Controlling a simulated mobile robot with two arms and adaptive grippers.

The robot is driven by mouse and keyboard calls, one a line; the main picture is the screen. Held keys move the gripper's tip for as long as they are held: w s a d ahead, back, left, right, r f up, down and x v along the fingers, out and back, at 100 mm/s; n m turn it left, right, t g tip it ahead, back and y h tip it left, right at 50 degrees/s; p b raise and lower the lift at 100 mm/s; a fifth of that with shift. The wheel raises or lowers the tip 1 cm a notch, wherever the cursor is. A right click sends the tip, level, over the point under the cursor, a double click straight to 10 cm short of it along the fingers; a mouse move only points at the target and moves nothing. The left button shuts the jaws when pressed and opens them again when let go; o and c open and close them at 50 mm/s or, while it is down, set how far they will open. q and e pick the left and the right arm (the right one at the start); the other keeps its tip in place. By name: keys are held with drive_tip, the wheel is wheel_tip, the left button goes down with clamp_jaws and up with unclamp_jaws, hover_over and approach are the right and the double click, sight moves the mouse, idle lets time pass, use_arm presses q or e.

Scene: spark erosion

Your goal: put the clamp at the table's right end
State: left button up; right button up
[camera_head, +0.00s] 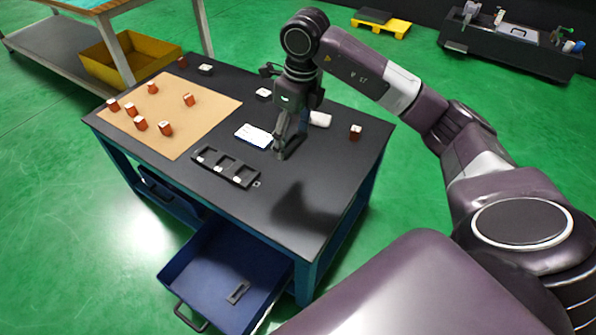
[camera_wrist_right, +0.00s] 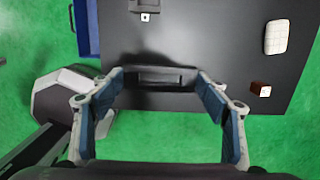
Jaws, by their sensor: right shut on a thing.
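The dark clamp (camera_wrist_right: 160,78) lies between the two blue-padded fingers of my right gripper (camera_wrist_right: 161,97) in the right wrist view. The fingers are shut on its two ends. In that view the clamp is over the black table (camera_wrist_right: 215,25), near the table's edge, with green floor beyond. In the head view my right gripper (camera_head: 281,150) points down over the right half of the table (camera_head: 330,180). The clamp is hard to make out there, and I cannot tell its height above the top. My left gripper is not in view.
A dark compartment tray (camera_head: 226,167), a white card (camera_head: 253,136), a white block (camera_head: 320,119) and a red-brown block (camera_head: 355,132) lie around the gripper. A tan mat (camera_head: 190,125) holds several red-brown blocks. An open blue drawer (camera_head: 205,265) juts from the front. The table's front right is clear.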

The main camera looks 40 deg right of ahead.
wheel_tip(320, 180, down, 8)
drive_tip(key=b, duration=0.2)
hover_over(292, 190)
wheel_tip(292, 190, down, 4)
drive_tip(key=shift+s+d+f, duration=0.1)
drive_tip(key=shift+f, duration=0.1)
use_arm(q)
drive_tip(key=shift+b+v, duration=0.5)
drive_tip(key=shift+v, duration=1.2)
use_arm(e)
drive_tip(key=shift+f, duration=2.4)
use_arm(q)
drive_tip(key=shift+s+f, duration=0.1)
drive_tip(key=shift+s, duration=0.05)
use_arm(e)
drive_tip(key=shift+f, duration=0.1)
drive_tip(key=o, duration=1.4)
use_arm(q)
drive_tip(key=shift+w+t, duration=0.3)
